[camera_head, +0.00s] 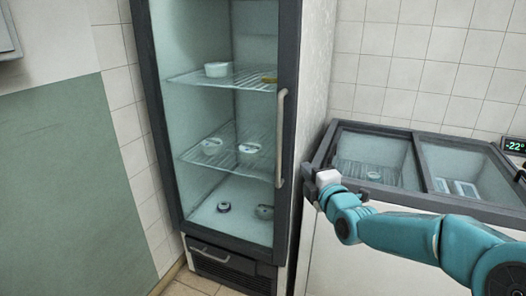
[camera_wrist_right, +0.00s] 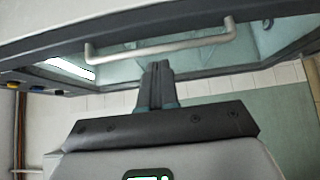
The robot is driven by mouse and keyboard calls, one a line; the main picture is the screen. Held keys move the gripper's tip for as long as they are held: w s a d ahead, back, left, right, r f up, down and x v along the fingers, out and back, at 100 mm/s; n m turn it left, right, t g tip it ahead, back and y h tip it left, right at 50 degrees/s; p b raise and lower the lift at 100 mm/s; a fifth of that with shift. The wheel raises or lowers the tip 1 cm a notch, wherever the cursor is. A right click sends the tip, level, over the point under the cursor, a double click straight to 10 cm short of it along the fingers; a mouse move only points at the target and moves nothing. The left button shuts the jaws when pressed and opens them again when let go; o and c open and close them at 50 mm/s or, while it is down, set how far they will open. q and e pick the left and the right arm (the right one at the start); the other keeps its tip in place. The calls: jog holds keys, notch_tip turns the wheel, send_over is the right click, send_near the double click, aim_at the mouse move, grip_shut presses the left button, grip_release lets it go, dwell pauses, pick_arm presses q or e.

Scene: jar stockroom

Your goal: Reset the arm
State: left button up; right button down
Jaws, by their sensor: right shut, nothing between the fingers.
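My right arm (camera_head: 400,232) comes in from the right in the head view, teal with dark joints. Its gripper (camera_head: 309,182) is at the left end of the arm, beside the front left corner of the chest freezer. In the right wrist view the fingers of the gripper (camera_wrist_right: 157,68) are together with nothing between them. They point towards a pale bar handle (camera_wrist_right: 160,48), which lies beyond the fingertips; I cannot tell the gap. My left gripper is not in view.
A tall glass-door fridge (camera_head: 286,60) with a vertical handle (camera_head: 281,135) holds several jars or dishes on its shelves. The chest freezer (camera_head: 432,205) has a glass top. A temperature display (camera_head: 515,146) sits at the right. Floor shows at the bottom left.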

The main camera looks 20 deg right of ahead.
jog(key=s+a+f+m+g+y+p, duration=0.1)
jog(key=s+a+f+g+p, duration=0.15)
jog(key=f, duration=0.55)
jog(key=s+a+f+m+g+p, duration=0.1)
jog(key=s+a+f+g+p, duration=0.2)
jog(key=f, duration=0.4)
jog(key=s+a+f+g+y+p, duration=0.1)
jog(key=s+a+f+g+p, duration=0.2)
jog(key=f, duration=0.5)
jog(key=s+a+f+m+g+p, duration=0.1)
jog(key=s+a+f+m+g, duration=0.2)
jog(key=s+m, duration=0.3)
jog(key=s+a+f+m+g+y+p, duration=0.1)
jog(key=s+a+f+m+g, duration=0.2)
jog(key=s, duration=0.8)
jog(key=s+a+f+m+g, duration=0.3)
jog(key=s+f+m, duration=0.3)
jog(key=s+m, duration=0.3)
jog(key=shift+s+y+p, duration=0.3)
jog(key=shift+s+p, duration=0.05)
jog(key=shift+p, duration=0.05)
